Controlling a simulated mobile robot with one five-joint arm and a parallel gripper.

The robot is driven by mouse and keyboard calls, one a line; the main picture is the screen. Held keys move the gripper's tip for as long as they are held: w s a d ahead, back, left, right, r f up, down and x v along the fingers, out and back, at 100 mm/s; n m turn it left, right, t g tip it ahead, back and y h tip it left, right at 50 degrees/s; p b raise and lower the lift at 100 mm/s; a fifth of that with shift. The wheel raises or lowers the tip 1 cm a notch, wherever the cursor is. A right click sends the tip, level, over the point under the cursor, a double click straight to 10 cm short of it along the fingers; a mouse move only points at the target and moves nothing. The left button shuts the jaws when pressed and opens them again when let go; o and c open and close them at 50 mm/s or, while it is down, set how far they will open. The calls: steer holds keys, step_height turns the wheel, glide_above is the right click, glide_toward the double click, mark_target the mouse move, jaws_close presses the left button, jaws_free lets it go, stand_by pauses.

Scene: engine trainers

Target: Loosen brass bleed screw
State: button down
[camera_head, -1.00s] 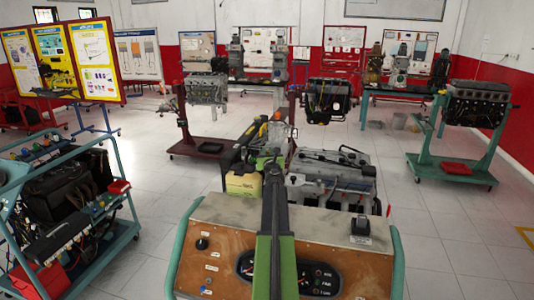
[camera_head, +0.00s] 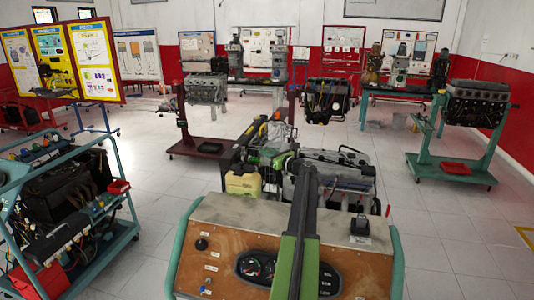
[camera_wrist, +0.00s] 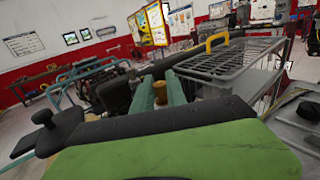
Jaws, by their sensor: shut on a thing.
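The brass bleed screw (camera_wrist: 160,92) shows in the wrist view as a small brass-coloured piece between the two teal fingers of my gripper (camera_wrist: 160,97). The fingers are shut on it, one on each side. Its lower end is hidden behind the black and green body of my wrist. In the head view my green arm reaches over the control panel to the engine trainer (camera_head: 335,172), and its end is left of the engine's top. The screw is too small to make out there.
The wooden control panel (camera_head: 225,236) stands in front of the engine. A yellow-green container (camera_head: 243,184) is at its left. A grey wire basket (camera_wrist: 215,68) with a yellow handle is close by in the wrist view. A teal-framed trainer (camera_head: 70,200) stands at left; open floor lies right.

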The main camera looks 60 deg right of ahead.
steer(key=n+y, duration=0.2)
steer(key=y, duration=0.1)
steer(key=n+y, duration=0.1)
steer(key=y, duration=0.1)
steer(key=shift+d+t, duration=0.3)
steer(key=shift+a+n+y, duration=0.15)
steer(key=shift+n+y, duration=0.75)
steer(key=shift+y, duration=0.4)
steer(key=shift+n+y, duration=0.3)
steer(key=shift+y, duration=0.1)
steer(key=c, duration=1.5)
jaws_free()
steer(key=shift+s, duration=0.1)
steer(key=shift+o, duration=0.8)
steer(key=shift+a, duration=0.1)
steer(key=s+d, duration=0.3)
steer(key=s, duration=1.4)
steer(key=shift+d, duration=0.1)
